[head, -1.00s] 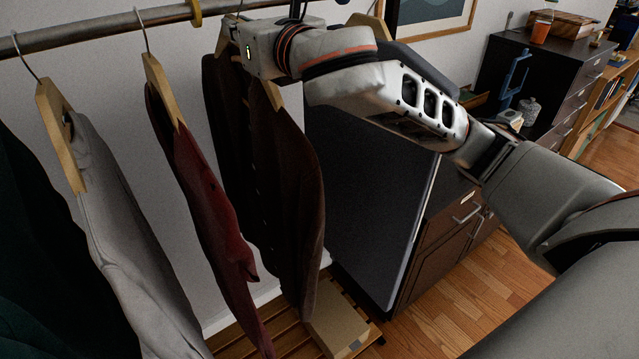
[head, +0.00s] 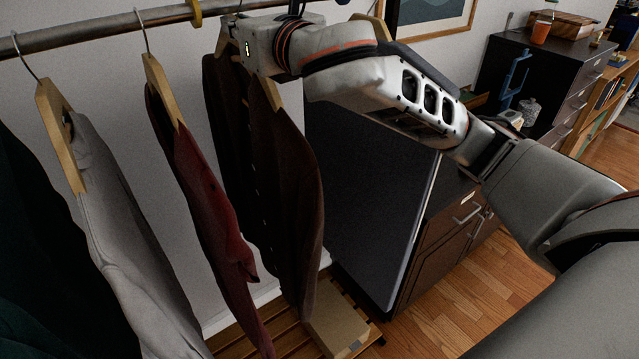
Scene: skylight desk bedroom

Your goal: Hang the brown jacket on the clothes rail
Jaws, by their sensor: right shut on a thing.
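The brown jacket (head: 286,190) hangs upright from a wooden hanger (head: 268,92) in the head view, to the right of a dark red garment. The clothes rail (head: 95,32) runs across the top left. My right gripper (head: 238,45) is at the top of the jacket, just below the rail, shut on the jacket's hanger. Its fingertips are mostly hidden by its own body. The hanger's hook (head: 240,8) shows in part close to the rail; I cannot tell whether it rests on it. My left gripper is not in view.
A dark red garment (head: 200,190), a grey one (head: 125,240) and a dark green one (head: 40,260) hang to the left. A dark panel (head: 370,200) and a cabinet (head: 440,245) stand close to the right. A cardboard box (head: 336,322) sits on the slatted rack below.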

